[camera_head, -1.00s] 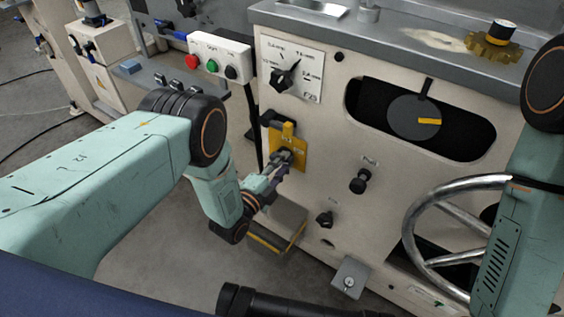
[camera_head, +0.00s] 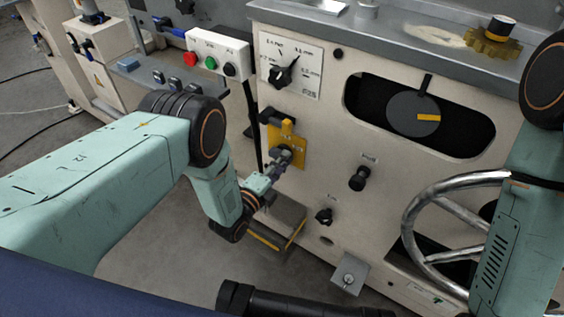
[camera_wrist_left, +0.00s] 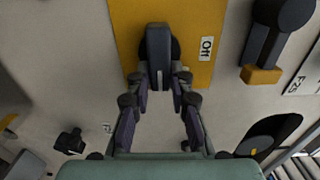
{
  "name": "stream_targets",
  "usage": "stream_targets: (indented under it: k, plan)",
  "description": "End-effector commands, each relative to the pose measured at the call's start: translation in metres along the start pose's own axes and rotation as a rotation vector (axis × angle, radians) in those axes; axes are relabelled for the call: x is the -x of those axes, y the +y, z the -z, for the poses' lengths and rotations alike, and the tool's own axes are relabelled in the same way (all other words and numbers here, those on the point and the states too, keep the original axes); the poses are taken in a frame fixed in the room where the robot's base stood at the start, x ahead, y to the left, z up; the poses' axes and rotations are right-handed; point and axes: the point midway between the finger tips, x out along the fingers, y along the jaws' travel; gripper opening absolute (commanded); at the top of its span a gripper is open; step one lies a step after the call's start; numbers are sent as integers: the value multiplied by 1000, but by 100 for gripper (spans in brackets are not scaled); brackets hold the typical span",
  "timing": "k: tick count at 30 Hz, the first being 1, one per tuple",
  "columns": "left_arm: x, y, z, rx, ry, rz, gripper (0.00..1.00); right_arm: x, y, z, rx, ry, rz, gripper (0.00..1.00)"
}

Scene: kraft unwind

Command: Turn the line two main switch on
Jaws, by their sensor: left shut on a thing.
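The main switch is a dark grey lever handle (camera_wrist_left: 158,55) on a yellow plate (camera_head: 302,150) on the front of the cream machine. The handle points straight down that picture toward my wrist. My right gripper is out of view; only part of the right arm shows.
Above the switch is a rotary selector (camera_head: 284,75). A box with red, green and black buttons (camera_head: 218,54) is at upper left. A black knob (camera_head: 359,178) and a chrome handwheel (camera_head: 410,225) are to the right. A black part with a yellow block (camera_wrist_left: 262,74) is close beside the plate.

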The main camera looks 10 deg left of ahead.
Motion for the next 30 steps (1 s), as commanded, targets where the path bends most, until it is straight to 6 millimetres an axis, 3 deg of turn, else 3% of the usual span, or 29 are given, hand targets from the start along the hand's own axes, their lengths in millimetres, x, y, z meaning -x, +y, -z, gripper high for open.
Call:
stream_targets:
  k: [4,5,12,23,30]
  plan:
    - [0,0,-1,-2,-2,-1,0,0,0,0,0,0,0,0]
    - [0,0,-1,-2,-3,-1,22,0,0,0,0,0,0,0]
    - [0,0,-1,-1,-1,-1,43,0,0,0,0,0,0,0]
    - [4,1,0,0,-1,-2,43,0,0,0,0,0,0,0]
    - [41,2,-1,2,-3,-6,43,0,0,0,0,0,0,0]
